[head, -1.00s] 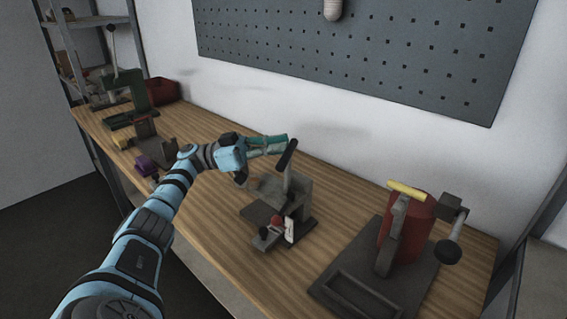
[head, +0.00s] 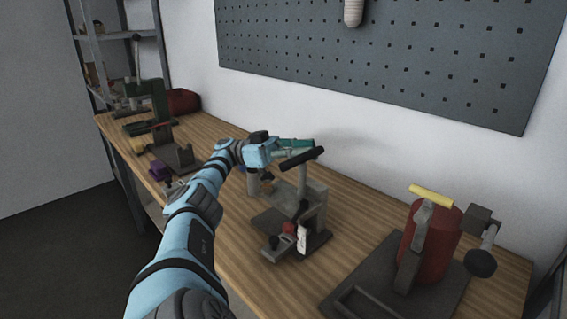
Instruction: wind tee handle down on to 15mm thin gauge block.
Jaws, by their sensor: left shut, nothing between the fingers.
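The tee handle (head: 301,159) is a black bar across the top of a grey upright spindle on a small grey press (head: 316,197). It lies slanted, its right end higher in the picture. My left gripper (head: 312,147) has teal fingers, shut and empty. They lie right behind the bar, close to its right end; I cannot tell whether they touch it. A red knob (head: 289,229) and a white tag (head: 302,238) are at the press's front. I cannot make out the gauge block for certain. My right gripper is not in view.
A red cylinder fixture with a yellow bar (head: 431,196) stands on a dark base at the right. Bare wooden bench (head: 345,250) lies between the press and the red fixture.

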